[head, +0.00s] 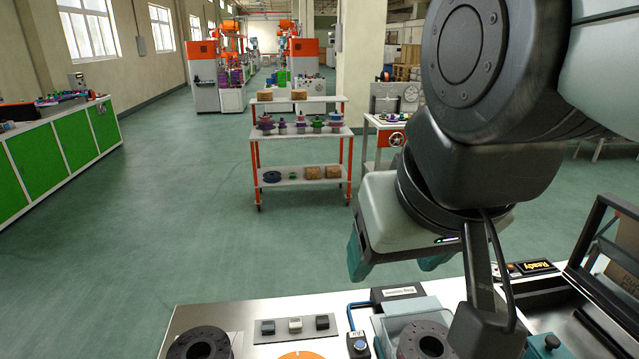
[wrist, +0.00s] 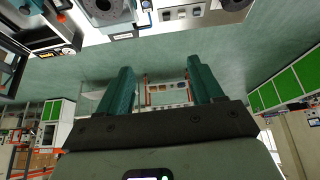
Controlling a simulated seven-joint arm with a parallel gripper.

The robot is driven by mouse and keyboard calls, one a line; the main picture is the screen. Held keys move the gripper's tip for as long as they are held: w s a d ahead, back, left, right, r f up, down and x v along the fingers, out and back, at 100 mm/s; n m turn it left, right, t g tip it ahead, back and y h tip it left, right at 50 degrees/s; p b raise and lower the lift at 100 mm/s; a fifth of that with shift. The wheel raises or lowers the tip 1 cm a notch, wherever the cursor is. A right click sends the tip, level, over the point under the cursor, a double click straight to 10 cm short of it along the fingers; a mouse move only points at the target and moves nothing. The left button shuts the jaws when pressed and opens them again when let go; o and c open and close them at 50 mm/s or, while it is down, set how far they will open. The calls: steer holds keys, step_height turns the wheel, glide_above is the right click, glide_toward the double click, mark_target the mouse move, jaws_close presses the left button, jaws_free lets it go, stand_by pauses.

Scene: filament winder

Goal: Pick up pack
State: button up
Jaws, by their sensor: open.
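I cannot make out a pack for certain in either view. My gripper (head: 393,268) hangs above the back edge of the workbench in the head view, its teal fingers apart and partly hidden by its own body. In the wrist view my gripper (wrist: 159,66) is open, with nothing between the fingers but distant floor and a cart. A dark box with a white label (head: 398,292) stands on the bench below the gripper; its lettering is too small to read surely.
The workbench (head: 215,318) holds a dark spool (head: 200,344), a switch panel (head: 295,325) and a clear tray (head: 385,335) with another dark spool (head: 425,343). A black-framed case (head: 590,270) stands at right. Beyond are open green floor and a shelf cart (head: 300,130).

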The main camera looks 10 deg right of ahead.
steer(key=w+d+r+g, duration=0.1)
steer(key=w+d+g, duration=0.1)
steer(key=w, duration=0.5)
steer(key=w+d+f+g+h, duration=0.1)
steer(key=w+d+f+g, duration=0.1)
steer(key=w+d+f, duration=0.45)
steer(key=w+d+f+g, duration=0.2)
steer(key=w+d+f, duration=0.2)
steer(key=w+d, duration=0.55)
steer(key=s+d+f+g, duration=0.1)
steer(key=s+d+f, duration=0.1)
steer(key=d+f, duration=0.4)
steer(key=s+d+f+g, duration=0.1)
steer(key=s+d+f, duration=0.1)
steer(key=d+f, duration=0.5)
steer(key=s+d+f+g+y, duration=0.1)
steer(key=d+f, duration=0.5)
steer(key=f, duration=0.9)
steer(key=shift+s+d+g, duration=0.25)
steer(key=shift+s+g, duration=0.15)
steer(key=shift+g, duration=0.2)
steer(key=shift+d+x, duration=0.2)
steer(key=shift+x, duration=2.65)
steer(key=shift+s, duration=0.1)
steer(key=c, duration=1.1)
